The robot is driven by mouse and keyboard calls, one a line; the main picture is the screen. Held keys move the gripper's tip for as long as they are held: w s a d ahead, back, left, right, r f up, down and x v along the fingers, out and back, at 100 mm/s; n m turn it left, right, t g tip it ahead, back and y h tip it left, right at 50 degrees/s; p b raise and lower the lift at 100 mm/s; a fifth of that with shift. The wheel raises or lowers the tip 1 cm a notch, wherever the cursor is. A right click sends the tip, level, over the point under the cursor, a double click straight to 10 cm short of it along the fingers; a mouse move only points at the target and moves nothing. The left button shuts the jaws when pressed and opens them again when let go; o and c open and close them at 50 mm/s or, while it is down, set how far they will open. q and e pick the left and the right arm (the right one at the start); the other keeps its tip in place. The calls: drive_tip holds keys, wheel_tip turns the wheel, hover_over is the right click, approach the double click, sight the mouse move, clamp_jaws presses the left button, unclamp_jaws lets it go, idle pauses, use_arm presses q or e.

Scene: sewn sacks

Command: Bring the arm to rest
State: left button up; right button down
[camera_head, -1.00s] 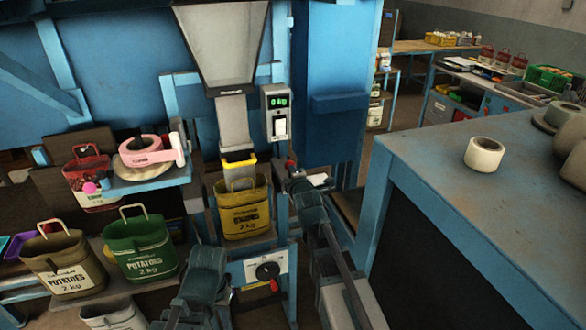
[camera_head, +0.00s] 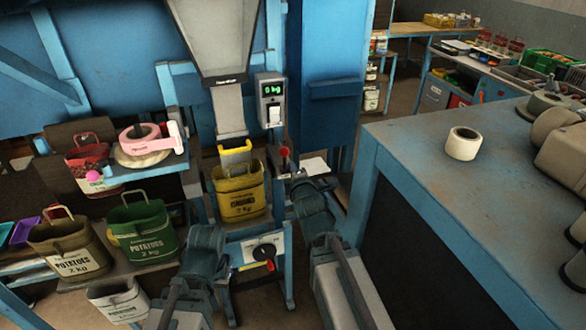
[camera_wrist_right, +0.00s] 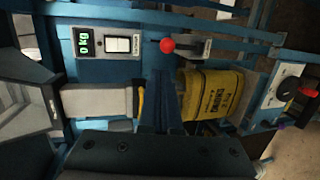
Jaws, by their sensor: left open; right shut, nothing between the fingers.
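My right gripper (camera_head: 304,185) is shut and empty, in front of the blue filling station and right of the yellow onion sack (camera_head: 240,192). In the right wrist view its closed fingers (camera_wrist_right: 166,88) overlap the view of the station, with the yellow sack (camera_wrist_right: 215,95) just beyond them. I cannot tell whether they touch anything. My left gripper (camera_head: 207,235) is open, below and left of the yellow sack. I see nothing held in it. The yellow sack hangs upright under the spout (camera_head: 229,110).
The scale display (camera_head: 272,89) reads 0 kg. A red-knobbed lever (camera_head: 284,153) stands close to my right gripper. Green (camera_head: 141,232) and brown (camera_head: 68,246) potato sacks stand at left. A blue-edged table (camera_head: 440,190) with a white tape roll (camera_head: 463,143) is at right.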

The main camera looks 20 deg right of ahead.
drive_tip(key=s+a+f+m+g+y+b, duration=0.1)
drive_tip(key=s+a+f+m+g, duration=0.3)
drive_tip(key=f, duration=0.3)
drive_tip(key=s+a+f+m+g+b, duration=0.1)
drive_tip(key=s+a+f+m+g, duration=0.15)
drive_tip(key=a+f, duration=0.3)
drive_tip(key=s+a+f+m+g, duration=0.2)
drive_tip(key=s+g, duration=0.1)
drive_tip(key=s, duration=0.2)
drive_tip(key=s+a+f+m+g+b, duration=0.1)
drive_tip(key=s+a+f+m+g, duration=0.1)
drive_tip(key=s, duration=0.4)
drive_tip(key=s+a+f+m+g, duration=0.2)
drive_tip(key=s+f+g, duration=0.1)
drive_tip(key=s, duration=0.3)
drive_tip(key=shift+s+a+f+m+g, duration=0.15)
drive_tip(key=shift+s+f+m+g, duration=0.1)
drive_tip(key=shift+m+g, duration=0.1)
